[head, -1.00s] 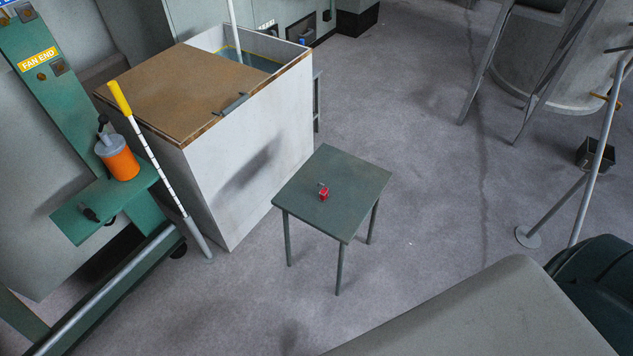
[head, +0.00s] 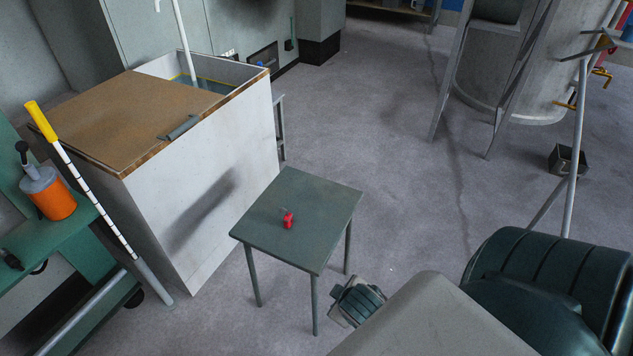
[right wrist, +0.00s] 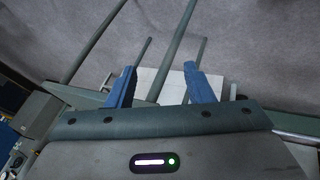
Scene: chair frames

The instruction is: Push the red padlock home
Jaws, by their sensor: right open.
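The small red padlock (head: 288,220) lies on top of the grey-green table (head: 318,203), near the middle of its top, in the head view. A small grey bit shows beside it; whether its shackle is seated is too small to tell. My right gripper (right wrist: 165,78) shows in the right wrist view as two blue fingers spread apart with nothing between them. The padlock is not visible there. In the head view my right arm is at the lower right, its end low beside the table's right legs. My left gripper is in neither view.
A large white box (head: 222,215) with a brown lid (head: 125,115) stands close left of the table. A yellow-topped pole (head: 85,180) and an orange canister (head: 50,198) are further left. Open floor (head: 400,180) lies right of the table, towards a metal-legged stand (head: 465,70).

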